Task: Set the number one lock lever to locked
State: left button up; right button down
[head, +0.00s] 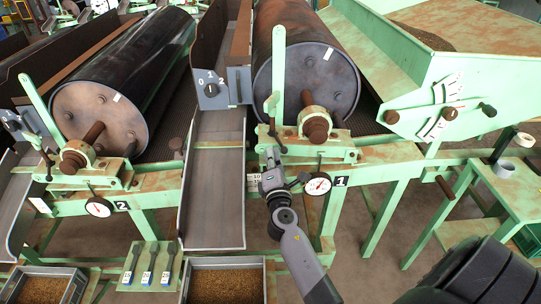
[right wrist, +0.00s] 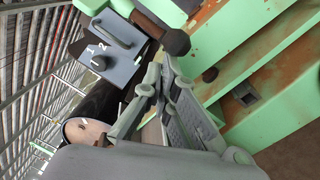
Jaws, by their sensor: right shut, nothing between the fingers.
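Sorter number one is the right-hand machine, with a black "1" plate (head: 340,181) on its green frame. A long pale green lever (head: 278,75) stands upright in front of its drum (head: 312,78). My right gripper (head: 270,158) is shut and empty, just below this handle, left of the round dial (head: 318,184). Its fingers also show in the right wrist view (right wrist: 160,75), near a dark knob (right wrist: 175,42). My left gripper is out of view.
A grey switch box marked 0, 1, 2 (head: 211,89) stands left of the drum, above a metal chute (head: 216,185). Sorter number two (head: 122,206) is at the left. Trays of grain (head: 226,265) stand below. A green side table (head: 515,190) is at the right.

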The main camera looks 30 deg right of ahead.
jog(key=d, duration=0.1)
jog(key=s+d+n+y, duration=0.1)
jog(key=d, duration=0.1)
jog(key=shift+s+t+y, duration=0.2)
jog(key=shift+t+y, duration=0.1)
jog(key=shift+a, duration=0.1)
